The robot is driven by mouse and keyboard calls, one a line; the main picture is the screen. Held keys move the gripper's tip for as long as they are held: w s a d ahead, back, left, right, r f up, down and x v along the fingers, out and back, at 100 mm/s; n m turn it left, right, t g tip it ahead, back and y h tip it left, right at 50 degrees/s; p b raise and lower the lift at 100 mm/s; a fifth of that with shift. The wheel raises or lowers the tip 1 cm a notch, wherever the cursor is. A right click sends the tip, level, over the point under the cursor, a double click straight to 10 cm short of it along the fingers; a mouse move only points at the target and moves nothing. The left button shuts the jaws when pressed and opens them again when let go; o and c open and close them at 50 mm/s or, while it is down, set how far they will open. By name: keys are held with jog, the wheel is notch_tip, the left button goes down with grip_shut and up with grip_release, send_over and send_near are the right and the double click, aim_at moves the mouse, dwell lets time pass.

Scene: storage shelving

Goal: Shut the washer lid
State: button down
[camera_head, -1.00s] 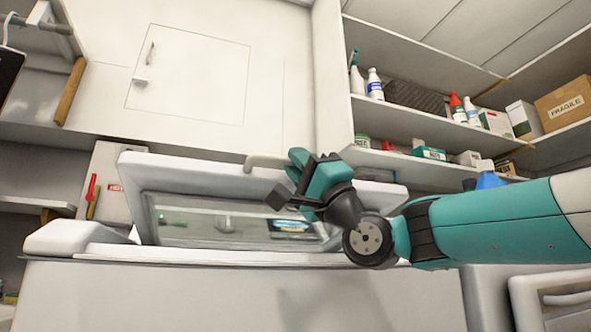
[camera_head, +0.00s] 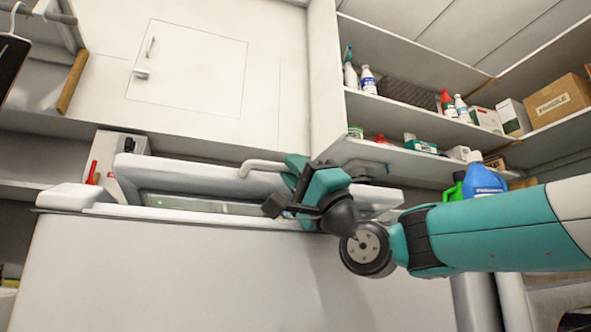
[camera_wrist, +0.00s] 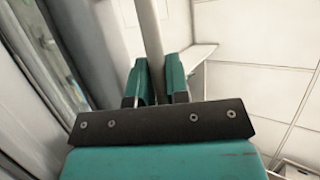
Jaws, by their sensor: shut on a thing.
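The washer is a white top-loading machine (camera_head: 170,275) below the cupboard in the head view. Its lid (camera_head: 195,178) is partly open, tilted up at a low angle, with a narrow strip of its window (camera_head: 185,203) showing. A pale bar handle (camera_head: 262,166) sticks out from the lid. My gripper (camera_head: 298,178) is at the right part of the lid and shut on the handle. In the wrist view the handle (camera_wrist: 149,32) runs up from between the teal fingers of my gripper (camera_wrist: 161,82). My gripper hides the handle's gripped end and part of the lid.
A white cupboard (camera_head: 195,65) stands behind the washer. Shelves (camera_head: 395,110) at the right hold bottles and boxes. A blue jug (camera_head: 484,183) and a green bottle (camera_head: 454,188) stand behind my arm. A red-handled item (camera_head: 92,173) is left of the lid.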

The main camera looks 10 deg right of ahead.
jog(key=c, duration=1.1)
grip_release()
jog(key=shift+s+d+f, duration=0.15)
jog(key=shift+d+f, duration=0.05)
jog(key=shift+f, duration=0.1)
jog(key=b+v, duration=0.8)
jog(key=v, duration=0.8)
jog(key=shift+s+d+f, duration=0.1)
jog(key=shift+s+f, duration=0.1)
jog(key=shift+s, duration=0.05)
